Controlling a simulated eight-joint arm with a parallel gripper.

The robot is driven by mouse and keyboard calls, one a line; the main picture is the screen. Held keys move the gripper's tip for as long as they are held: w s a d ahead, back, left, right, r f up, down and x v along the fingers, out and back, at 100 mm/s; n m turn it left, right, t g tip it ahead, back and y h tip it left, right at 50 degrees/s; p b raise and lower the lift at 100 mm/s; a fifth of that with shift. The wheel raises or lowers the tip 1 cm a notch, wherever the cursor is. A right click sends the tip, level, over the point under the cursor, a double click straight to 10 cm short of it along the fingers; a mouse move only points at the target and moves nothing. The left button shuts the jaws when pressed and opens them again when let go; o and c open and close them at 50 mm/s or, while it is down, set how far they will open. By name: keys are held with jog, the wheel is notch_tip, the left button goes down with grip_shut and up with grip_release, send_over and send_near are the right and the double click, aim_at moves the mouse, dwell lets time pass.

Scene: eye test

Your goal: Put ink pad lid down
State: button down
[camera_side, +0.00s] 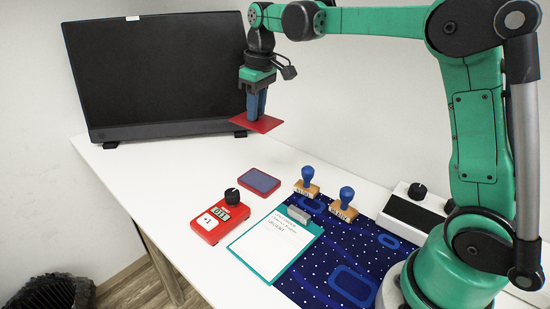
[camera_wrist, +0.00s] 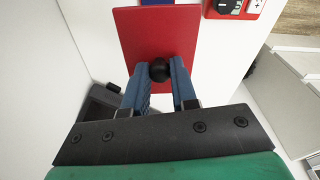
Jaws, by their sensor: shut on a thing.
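The ink pad lid (camera_side: 267,124) is a flat red plate, held level in the air above the white table's far part, in front of the monitor. My gripper (camera_side: 256,112) is above it, with its blue fingers pointing down. In the wrist view, the fingers of my gripper (camera_wrist: 160,72) are shut on the black knob (camera_wrist: 160,70) of the red lid (camera_wrist: 160,35). The open ink pad (camera_side: 260,181), a red tray with a dark blue pad, lies on the table, nearer the camera than the lid.
A black monitor (camera_side: 160,75) stands at the back left. A red device (camera_side: 219,218) with a black knob, a clipboard (camera_side: 272,248), two stamps (camera_side: 307,184) (camera_side: 343,207) and a starry blue mat (camera_side: 330,262) are in front. White table (camera_side: 185,165) is bare left of the ink pad.

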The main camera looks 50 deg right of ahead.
notch_tip(320, 180, up, 4)
jog(key=shift+d+r, duration=0.25)
jog(key=shift+d, duration=0.05)
send_over(285, 166)
jog(key=f, duration=0.2)
jog(key=shift+m, duration=0.3)
jog(key=f, duration=1.4)
jog(key=shift+s+f, duration=0.2)
jog(key=shift+s, duration=0.05)
jog(key=shift+f, duration=2.25)
jog(key=shift+f, duration=0.1)
jog(key=c, duration=0.7)
grip_release()
